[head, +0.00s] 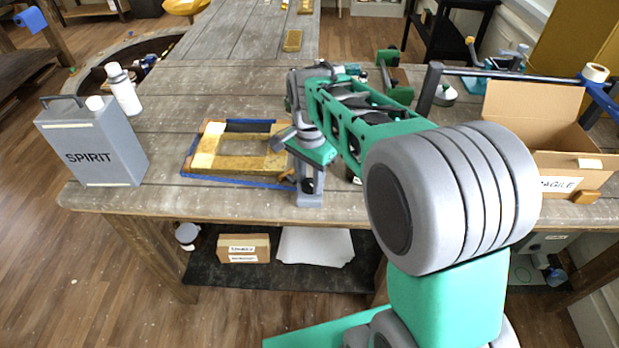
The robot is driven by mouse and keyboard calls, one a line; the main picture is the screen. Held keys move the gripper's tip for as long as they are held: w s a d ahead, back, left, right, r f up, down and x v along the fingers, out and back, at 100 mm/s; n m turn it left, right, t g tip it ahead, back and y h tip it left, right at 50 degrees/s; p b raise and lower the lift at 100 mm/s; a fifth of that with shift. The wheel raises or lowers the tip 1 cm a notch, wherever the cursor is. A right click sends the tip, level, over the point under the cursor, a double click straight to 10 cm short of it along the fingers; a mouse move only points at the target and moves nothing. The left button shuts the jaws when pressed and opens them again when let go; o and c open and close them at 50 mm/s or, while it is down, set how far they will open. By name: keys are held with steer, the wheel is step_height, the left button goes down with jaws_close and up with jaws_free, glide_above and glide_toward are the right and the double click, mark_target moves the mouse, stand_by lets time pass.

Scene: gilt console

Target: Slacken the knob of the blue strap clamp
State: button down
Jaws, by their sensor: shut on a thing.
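A gilt-coloured rectangular frame (205,152) lies flat on the workbench, left of my arm. A blue strap (228,182) runs around its outer edge and shows along the left, back and front sides. My gripper (306,180) is at the frame's right front corner, close to the bench's front edge, and points down. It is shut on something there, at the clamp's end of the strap. The knob and the jaw tips are hidden behind the hand, so I cannot see how the knob sits or its angle.
A grey SPIRIT can (92,145) and a white bottle (123,90) stand at the left. An open cardboard box (540,130) stands at the right, near a dark bar clamp (500,72).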

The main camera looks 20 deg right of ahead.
steer(key=n, duration=1.4)
steer(key=shift+n, duration=0.3)
steer(key=n, duration=0.3)
steer(key=shift+n, duration=0.3)
steer(key=n, duration=0.3)
steer(key=shift+n, duration=0.3)
steer(key=n, duration=0.6)
steer(key=c, duration=0.9)
jaws_free()
